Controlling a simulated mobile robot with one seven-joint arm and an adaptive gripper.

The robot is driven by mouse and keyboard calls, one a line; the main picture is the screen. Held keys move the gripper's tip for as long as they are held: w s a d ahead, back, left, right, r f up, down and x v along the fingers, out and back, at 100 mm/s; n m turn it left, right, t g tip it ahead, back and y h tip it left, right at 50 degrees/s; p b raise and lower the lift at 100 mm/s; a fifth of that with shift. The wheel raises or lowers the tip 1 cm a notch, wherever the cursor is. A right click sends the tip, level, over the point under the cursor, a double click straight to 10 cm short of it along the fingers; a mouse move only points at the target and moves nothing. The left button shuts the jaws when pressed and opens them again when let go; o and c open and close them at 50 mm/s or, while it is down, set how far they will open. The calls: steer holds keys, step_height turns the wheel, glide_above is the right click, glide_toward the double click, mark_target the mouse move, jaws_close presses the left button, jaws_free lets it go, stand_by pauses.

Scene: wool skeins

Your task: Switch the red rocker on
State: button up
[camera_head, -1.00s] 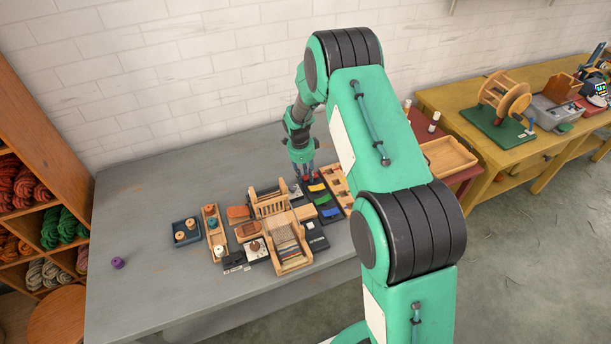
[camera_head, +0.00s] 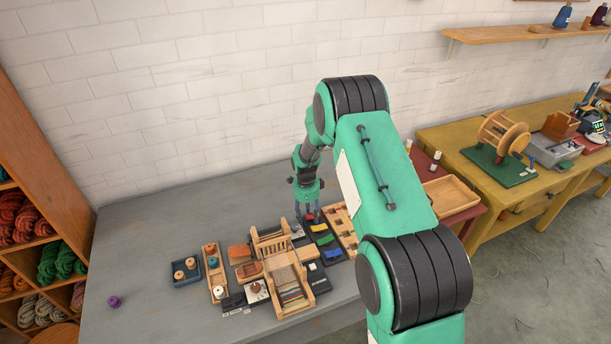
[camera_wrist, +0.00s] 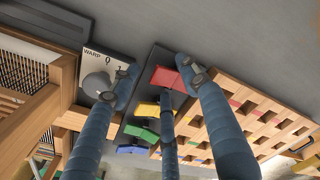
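The red rocker (camera_wrist: 166,78) is at the end of a dark panel (camera_wrist: 150,62) in the wrist view, in line with yellow (camera_wrist: 147,108), green (camera_wrist: 141,132) and blue (camera_wrist: 130,150) rockers. My gripper (camera_wrist: 162,82) has its three fingers spread with nothing between them. The two outer fingertips lie on either side of the red rocker and the middle one overlaps its lower edge in the picture. I cannot tell whether any finger touches it, or which way it is tipped. In the head view my gripper (camera_head: 308,214) points down over the panel's far end and mostly hides the red rocker.
A "WARP" plate with a grey knob (camera_wrist: 97,85) is close left of the fingers. A slotted wooden rack (camera_wrist: 250,110) lies close right. A small wooden loom (camera_head: 287,275) stands left of the panel. The left end of the grey table (camera_head: 140,250) is mostly clear.

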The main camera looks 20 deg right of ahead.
steer(key=shift+d+r, duration=0.1)
steer(key=shift+d, duration=0.05)
step_height(320, 180, up, 15)
steer(key=p, duration=0.2)
step_height(320, 180, up, 13)
steer(key=n+t+b, duration=0.1)
steer(key=n, duration=0.3)
glide_above(308, 216)
steer(key=s+a, duration=0.4)
steer(key=s, duration=0.2)
steer(key=shift+s+r+n, duration=0.45)
steer(key=shift+r+n, duration=0.05)
steer(key=s+a+r+n+t, duration=0.1)
steer(key=s+a+r+n, duration=0.25)
steer(key=s+r, duration=0.45)
steer(key=s+a+r+n+t, duration=0.2)
steer(key=s+r+n, duration=0.3)
steer(key=s+r, duration=0.35)
steer(key=s+a+r+n+t, duration=0.1)
steer(key=s+n, duration=0.3)
steer(key=s, duration=0.7)
steer(key=s+a+n, duration=0.2)
steer(key=s+n, duration=0.3)
steer(key=s, duration=0.6)
steer(key=shift+a+r+t+y+b, duration=0.3)
steer(key=shift+r+t+b, duration=0.05)
steer(key=shift+t, duration=0.05)
